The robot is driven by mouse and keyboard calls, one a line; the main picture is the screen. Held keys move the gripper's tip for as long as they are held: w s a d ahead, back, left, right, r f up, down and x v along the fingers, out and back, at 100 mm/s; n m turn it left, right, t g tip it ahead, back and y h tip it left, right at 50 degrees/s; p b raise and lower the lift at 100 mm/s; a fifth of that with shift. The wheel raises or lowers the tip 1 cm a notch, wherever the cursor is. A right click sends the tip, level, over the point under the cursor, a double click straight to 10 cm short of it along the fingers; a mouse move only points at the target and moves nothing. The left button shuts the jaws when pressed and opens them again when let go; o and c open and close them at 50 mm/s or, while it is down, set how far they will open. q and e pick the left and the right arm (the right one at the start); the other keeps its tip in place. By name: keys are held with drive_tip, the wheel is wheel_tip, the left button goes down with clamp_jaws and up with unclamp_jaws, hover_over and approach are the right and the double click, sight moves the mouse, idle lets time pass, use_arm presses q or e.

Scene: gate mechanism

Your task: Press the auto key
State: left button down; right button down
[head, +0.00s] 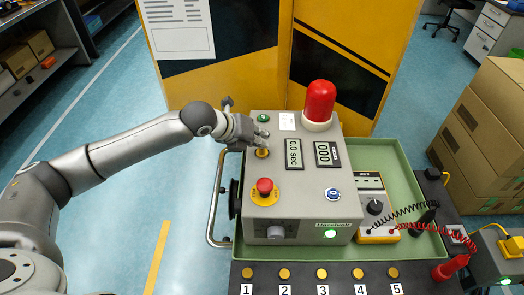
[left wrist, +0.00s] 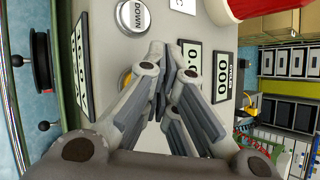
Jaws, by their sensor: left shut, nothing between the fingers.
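A grey control box (head: 300,207) carries several buttons and displays. No "auto" label is readable, so I cannot tell which control is the auto key. A yellow-ringed control (head: 262,153) sits just below my left gripper (head: 258,132) in the head view; in the left wrist view its yellow edge (left wrist: 124,80) shows beside the fingers and the rest is hidden. A round button marked DOWN (left wrist: 133,14) is just beyond the fingertips. My left gripper (left wrist: 167,62) is shut and empty, over the upper left of the panel; contact cannot be told. My right gripper is not in view.
The panel also has a red mushroom button (head: 264,187), a blue round button (head: 333,194), a knob (head: 276,232) and two displays. A red beacon (head: 319,101) stands at its back. A yellow meter (head: 375,205) with coiled leads lies to the right.

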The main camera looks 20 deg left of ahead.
use_arm(q)
drive_tip(key=shift+f, duration=0.1)
idle(0.5)
drive_tip(key=shift+f, duration=0.3)
